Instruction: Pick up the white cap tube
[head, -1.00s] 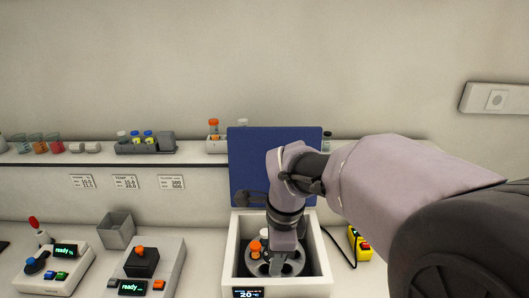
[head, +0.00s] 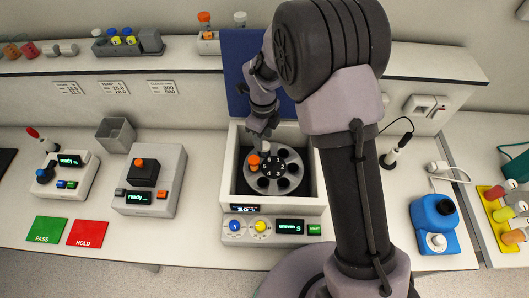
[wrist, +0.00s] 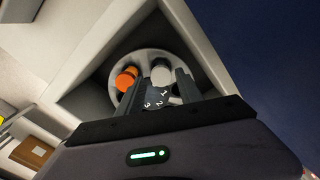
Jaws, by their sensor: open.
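A white-capped tube (wrist: 161,72) stands in the round grey rotor (head: 273,184) inside the white box (head: 228,190). In the head view the white cap (head: 265,147) shows just below my gripper (head: 262,130), at the rotor's back left. In the wrist view my gripper (wrist: 157,90) is open and empty, its fingers pointing toward the white cap, which shows between and beyond their tips. An orange-capped tube (wrist: 127,78) stands beside it in the rotor, close to the left finger; it also shows in the head view (head: 254,162). The tube bodies are mostly hidden.
The box's blue lid (head: 238,75) stands open behind my gripper. The back shelf holds another white-capped tube (head: 240,18), an orange-capped tube (head: 204,18) and a grey rack (head: 128,48). Devices stand left (head: 150,180) and right (head: 434,222).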

